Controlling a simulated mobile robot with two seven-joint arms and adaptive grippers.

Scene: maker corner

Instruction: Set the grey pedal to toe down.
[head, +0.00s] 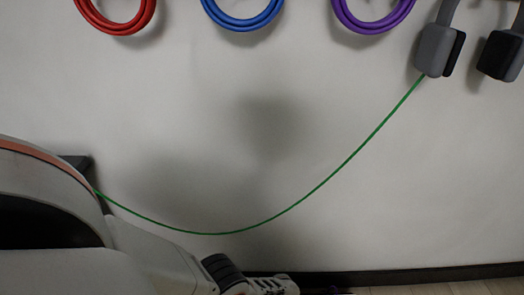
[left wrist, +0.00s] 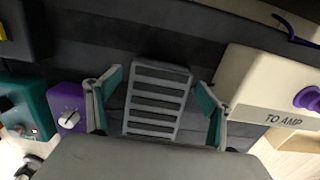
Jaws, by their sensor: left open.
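The grey pedal (left wrist: 157,98) shows in the left wrist view as a dark plate with several light grey crossbars. It lies between the two fingers of my left gripper (left wrist: 158,88), which is open with its teal pads apart on either side. I cannot tell whether the fingers touch the pedal, nor which way it tilts. In the head view my left arm comes in at the lower left, and the pedal is not seen there. My right gripper is not in view.
In the left wrist view a purple box (left wrist: 69,115) with a knob and a teal box (left wrist: 27,100) stand left of the pedal. A cream box (left wrist: 262,85) marked "TO AMP" stands right. In the head view a green cable (head: 300,202) hangs across the wall.

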